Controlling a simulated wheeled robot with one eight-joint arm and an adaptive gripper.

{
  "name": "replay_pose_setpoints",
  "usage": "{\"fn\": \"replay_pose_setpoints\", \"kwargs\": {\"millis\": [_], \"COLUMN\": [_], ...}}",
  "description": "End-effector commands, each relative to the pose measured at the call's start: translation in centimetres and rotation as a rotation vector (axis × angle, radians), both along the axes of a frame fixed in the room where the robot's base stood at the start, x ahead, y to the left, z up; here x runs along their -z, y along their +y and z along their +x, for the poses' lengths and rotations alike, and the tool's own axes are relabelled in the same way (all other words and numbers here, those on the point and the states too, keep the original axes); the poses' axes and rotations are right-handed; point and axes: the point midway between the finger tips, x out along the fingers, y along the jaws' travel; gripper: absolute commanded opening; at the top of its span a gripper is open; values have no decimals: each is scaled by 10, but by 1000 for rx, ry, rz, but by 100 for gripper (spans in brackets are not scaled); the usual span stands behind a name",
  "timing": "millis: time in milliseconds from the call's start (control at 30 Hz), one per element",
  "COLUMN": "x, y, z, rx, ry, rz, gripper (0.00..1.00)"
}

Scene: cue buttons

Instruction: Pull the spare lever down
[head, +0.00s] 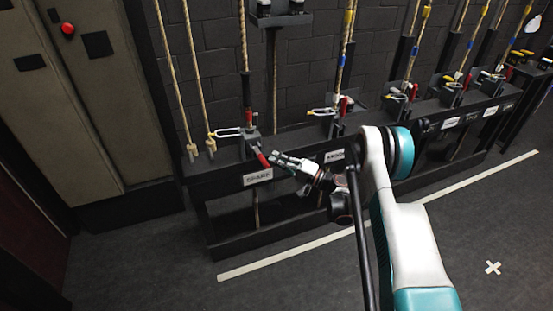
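The spare lever (262,158) has a red handle. It sticks out and slopes down to the right from its rope lock, above a white label (258,177) on the front of the black rail that seems to read SPARE. My gripper (274,162) is just right of the handle's end, with its fingers pointing left towards it. It is too small to tell whether the fingers touch the handle or how far apart they are.
The black rail (228,168) carries other rope locks with red handles, such as one (343,105) to the right. Ropes rise from it. A grey cabinet (75,110) with a red button (68,29) stands left. Floor in front is clear, with a white line (300,254).

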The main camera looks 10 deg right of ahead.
Motion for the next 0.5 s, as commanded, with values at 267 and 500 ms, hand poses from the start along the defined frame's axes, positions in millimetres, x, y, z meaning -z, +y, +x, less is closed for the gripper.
{"fn": "replay_pose_setpoints", "kwargs": {"millis": [267,500], "x": [10,17], "y": [-44,-82], "z": [-25,-46], "rx": [4,5], "ry": [0,-1], "rz": [1,3], "gripper": [0,0]}}
